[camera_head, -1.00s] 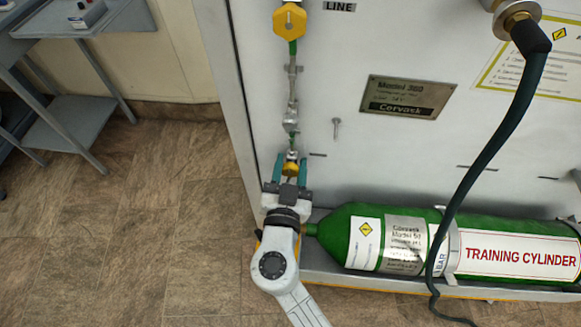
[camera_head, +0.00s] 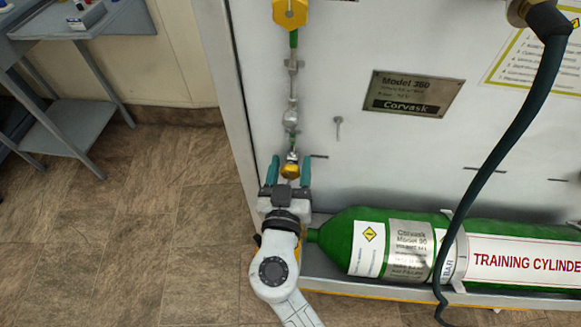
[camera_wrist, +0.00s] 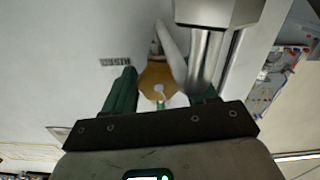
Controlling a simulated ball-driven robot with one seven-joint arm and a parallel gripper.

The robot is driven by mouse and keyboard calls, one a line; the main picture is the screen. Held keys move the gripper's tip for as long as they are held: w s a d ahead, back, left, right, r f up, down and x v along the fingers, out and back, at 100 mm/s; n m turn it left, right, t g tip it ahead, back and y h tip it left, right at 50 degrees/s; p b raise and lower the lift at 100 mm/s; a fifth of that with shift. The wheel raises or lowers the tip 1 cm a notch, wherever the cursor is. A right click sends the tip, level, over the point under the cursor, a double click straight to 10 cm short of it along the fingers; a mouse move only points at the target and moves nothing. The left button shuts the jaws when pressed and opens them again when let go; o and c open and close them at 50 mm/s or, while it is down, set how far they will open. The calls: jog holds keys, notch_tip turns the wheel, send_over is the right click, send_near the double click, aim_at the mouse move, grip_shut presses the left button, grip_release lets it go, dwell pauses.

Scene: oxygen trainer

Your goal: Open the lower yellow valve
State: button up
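The lower yellow valve (camera_head: 290,171) sits at the bottom of a vertical pipe line on the pale panel. My gripper (camera_head: 289,172) is open, with one teal finger on each side of the valve in the head view. In the wrist view the yellow valve knob (camera_wrist: 157,80) shows between the two fingers (camera_wrist: 163,88), with gaps beside it. I see no clear contact, and I cannot tell how deep the fingers reach around it. A pale metal part partly covers the right finger there. The upper yellow valve (camera_head: 290,12) is at the top edge of the head view.
A green training cylinder (camera_head: 340,238) lies on a low shelf just right of my gripper. A dark hose (camera_head: 500,130) hangs in front of the panel. A grey side table (camera_head: 65,22) stands at the back left. The floor (camera_head: 130,220) left of the panel is clear.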

jog(key=shift+o, duration=0.8)
jog(key=shift+f, duration=0.1)
jog(key=shift+s, duration=0.1)
jog(key=s, duration=1)
jog(key=shift+s+a, duration=0.2)
jog(key=shift+s, duration=0.15)
notch_tip(320, 180, up, 5)
jog(key=s+g+p, duration=0.1)
jog(key=g+p, duration=0.3)
jog(key=p, duration=1.8)
jog(key=shift+m+h, duration=0.3)
jog(key=x, duration=0.7)
jog(key=f+x, duration=0.1)
jog(key=x, duration=0.2)
jog(key=shift+w+a+f+p, duration=0.1)
jog(key=shift+w+a+p, duration=0.05)
jog(key=shift+a+p, duration=0.15)
